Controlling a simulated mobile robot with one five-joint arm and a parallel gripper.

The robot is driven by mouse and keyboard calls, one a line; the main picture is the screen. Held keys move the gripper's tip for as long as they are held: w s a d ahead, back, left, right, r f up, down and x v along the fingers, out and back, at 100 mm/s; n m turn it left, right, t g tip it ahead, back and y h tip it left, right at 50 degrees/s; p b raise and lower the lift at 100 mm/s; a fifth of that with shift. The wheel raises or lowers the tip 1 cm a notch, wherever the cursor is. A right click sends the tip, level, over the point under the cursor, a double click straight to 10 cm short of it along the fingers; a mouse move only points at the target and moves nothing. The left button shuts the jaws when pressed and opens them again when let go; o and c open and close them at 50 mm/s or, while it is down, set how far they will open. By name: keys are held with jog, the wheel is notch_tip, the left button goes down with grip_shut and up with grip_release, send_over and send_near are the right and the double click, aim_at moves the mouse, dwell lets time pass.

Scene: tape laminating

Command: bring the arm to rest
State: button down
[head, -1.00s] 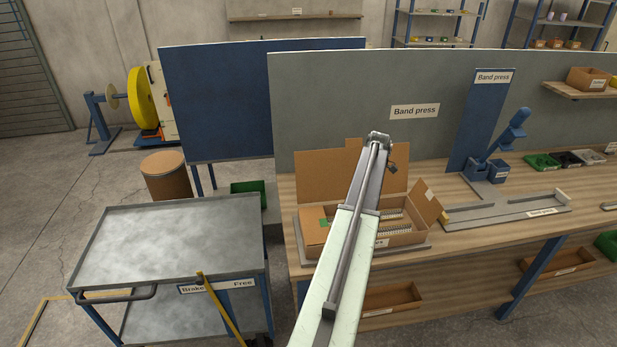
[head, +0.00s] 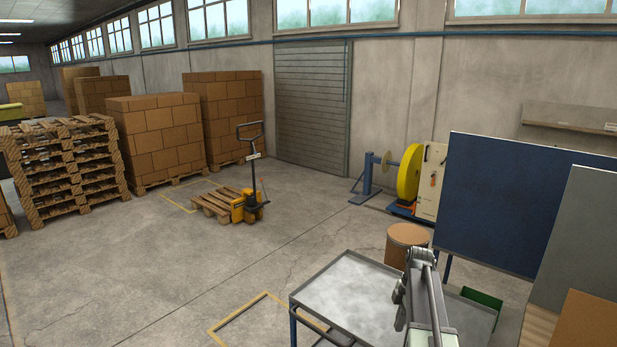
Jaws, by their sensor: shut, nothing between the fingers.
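My arm (head: 436,310) rises from the bottom edge, right of centre in the head view, in front of the grey metal cart. Its pale link runs up to a grey joint near the cart's far edge. My gripper (head: 400,318) hangs at the left side of this arm, over the cart top in the picture. It is small and partly hidden by the arm. It is shut and holds nothing.
The cart (head: 345,291) lies behind the arm in the picture. A brown drum (head: 407,244), a green bin (head: 482,297) and a blue panel (head: 530,205) stand beyond. A pallet truck (head: 246,205) stands further left. Open concrete floor lies at left.

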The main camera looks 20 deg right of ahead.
jog(key=s+a+f+m+b, duration=0.2)
jog(key=a, duration=2.5)
jog(key=s+a+m+h, duration=0.1)
jog(key=s+a+m, duration=0.2)
jog(key=m, duration=1)
jog(key=s, duration=0.2)
jog(key=shift+s+a+f, duration=0.25)
jog(key=shift+s+a, duration=0.1)
jog(key=shift+s, duration=0.05)
